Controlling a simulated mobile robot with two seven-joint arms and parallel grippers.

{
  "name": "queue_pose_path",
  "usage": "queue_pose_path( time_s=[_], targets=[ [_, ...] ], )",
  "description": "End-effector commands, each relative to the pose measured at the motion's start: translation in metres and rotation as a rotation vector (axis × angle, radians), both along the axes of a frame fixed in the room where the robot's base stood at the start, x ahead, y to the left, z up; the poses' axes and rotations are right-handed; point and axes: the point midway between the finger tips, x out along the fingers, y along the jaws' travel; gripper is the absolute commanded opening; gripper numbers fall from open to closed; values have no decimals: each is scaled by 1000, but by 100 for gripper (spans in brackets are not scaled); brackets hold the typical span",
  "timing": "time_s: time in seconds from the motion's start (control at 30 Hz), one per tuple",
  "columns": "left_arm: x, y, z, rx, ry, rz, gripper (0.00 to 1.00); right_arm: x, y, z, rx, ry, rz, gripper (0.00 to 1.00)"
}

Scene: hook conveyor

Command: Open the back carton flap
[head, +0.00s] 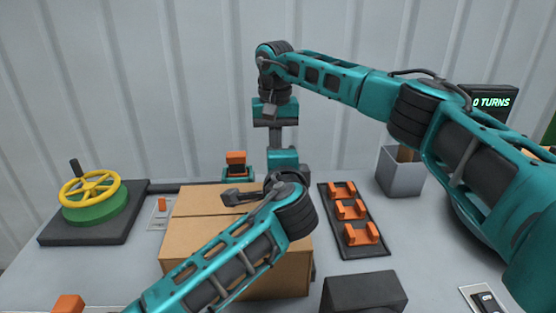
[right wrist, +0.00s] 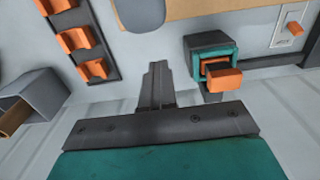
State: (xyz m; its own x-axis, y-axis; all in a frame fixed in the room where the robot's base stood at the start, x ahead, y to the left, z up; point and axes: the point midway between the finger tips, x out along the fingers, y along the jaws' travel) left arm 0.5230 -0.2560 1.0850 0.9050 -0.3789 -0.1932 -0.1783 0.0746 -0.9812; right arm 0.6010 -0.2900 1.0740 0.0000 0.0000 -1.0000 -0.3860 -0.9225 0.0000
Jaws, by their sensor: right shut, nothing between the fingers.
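The tan carton (head: 290,275) stands mid-table in the head view, partly behind my left arm. Its top looks closed, with a seam across it; the back flap (head: 205,199) lies flat behind that seam. Part of the carton top (right wrist: 205,8) shows at the upper edge of the right wrist view. My right gripper (head: 277,138) points down behind the carton, apart from it. Its fingers also show in the right wrist view (right wrist: 157,85), shut and empty. My left arm reaches across the carton from the lower left; its fingers are hidden, so contact with the flap cannot be told.
A teal holder with an orange block (head: 236,160) stands behind the carton. A black tray (head: 348,252) of orange pieces lies right of it, with a grey bin (head: 400,178) beyond. A yellow handwheel (head: 92,188) stands left. A corrugated wall (head: 120,80) closes the back.

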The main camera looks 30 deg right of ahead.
Motion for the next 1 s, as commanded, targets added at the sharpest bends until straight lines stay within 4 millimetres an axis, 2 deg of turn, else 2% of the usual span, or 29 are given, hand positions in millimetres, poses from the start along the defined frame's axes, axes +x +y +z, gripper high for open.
queue_pose_path(
  time_s=[0.63,1.0],
  targets=[
    [0,0,0,0,0,0,0,0,0,0,0,0,0,0],
    [0,0,0,0,0,0,0,0,0,0,0,0,0,36]
  ],
)
